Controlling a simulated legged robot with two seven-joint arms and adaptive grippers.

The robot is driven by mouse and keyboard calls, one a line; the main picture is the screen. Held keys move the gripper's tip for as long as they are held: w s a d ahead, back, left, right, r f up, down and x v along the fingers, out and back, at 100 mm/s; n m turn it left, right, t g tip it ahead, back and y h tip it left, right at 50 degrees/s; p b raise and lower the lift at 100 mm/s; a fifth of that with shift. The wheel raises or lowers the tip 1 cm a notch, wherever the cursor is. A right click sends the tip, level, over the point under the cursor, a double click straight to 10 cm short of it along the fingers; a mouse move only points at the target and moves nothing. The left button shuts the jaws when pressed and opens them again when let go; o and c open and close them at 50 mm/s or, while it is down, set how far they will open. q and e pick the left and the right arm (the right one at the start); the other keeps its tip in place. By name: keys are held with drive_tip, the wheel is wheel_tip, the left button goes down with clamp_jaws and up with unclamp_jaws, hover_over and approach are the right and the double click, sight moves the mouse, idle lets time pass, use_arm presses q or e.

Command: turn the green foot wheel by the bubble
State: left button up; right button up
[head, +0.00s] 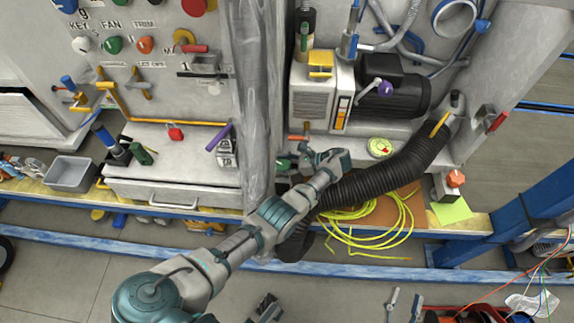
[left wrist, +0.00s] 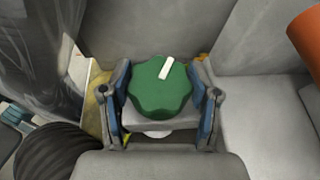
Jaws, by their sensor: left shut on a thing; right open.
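The green foot wheel (left wrist: 160,92) is a lobed knob with a white mark that leans right of upright. In the left wrist view it sits between the two blue-padded fingers of my left gripper (left wrist: 164,108), which is shut on it. In the head view a bit of the green wheel (head: 283,163) shows beside my left gripper (head: 296,160), partly hidden by the gripper. A round yellow-green disc (head: 380,148), which looks like the bubble level, lies to the right on the bench. My right gripper (head: 404,308) shows only its fingertips at the bottom edge, apart and empty.
A thick black corrugated hose (head: 385,180) and a coil of yellow cable (head: 365,228) lie right of my left gripper. A grey post with clear wrapping (head: 254,90) stands close on its left. A pump with a black motor (head: 393,93) stands behind.

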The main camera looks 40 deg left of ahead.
use_arm(q)
drive_tip(key=shift+w+n+g+h+b, duration=0.2)
drive_tip(key=shift+n+g+h+b, duration=0.3)
drive_tip(key=shift+n+b, duration=0.35)
drive_tip(key=shift+d+r, duration=0.1)
drive_tip(key=shift+r, duration=0.05)
use_arm(e)
drive_tip(key=s+r+m+t, duration=0.1)
drive_tip(key=s+r+t, duration=0.3)
drive_tip(key=r+t, duration=0.1)
drive_tip(key=shift+d+t, duration=0.3)
drive_tip(key=shift+d, duration=0.05)
drive_tip(key=shift+r, duration=0.1)
drive_tip(key=shift+w, duration=0.15)
use_arm(q)
drive_tip(key=o, duration=1.1)
drive_tip(key=shift+w, duration=0.1)
drive_tip(key=shift+c, duration=0.2)
drive_tip(key=shift+o, duration=0.6)
use_arm(e)
drive_tip(key=shift+w+d, duration=0.1)
drive_tip(key=shift+w, duration=0.05)
use_arm(q)
drive_tip(key=shift+g, duration=0.4)
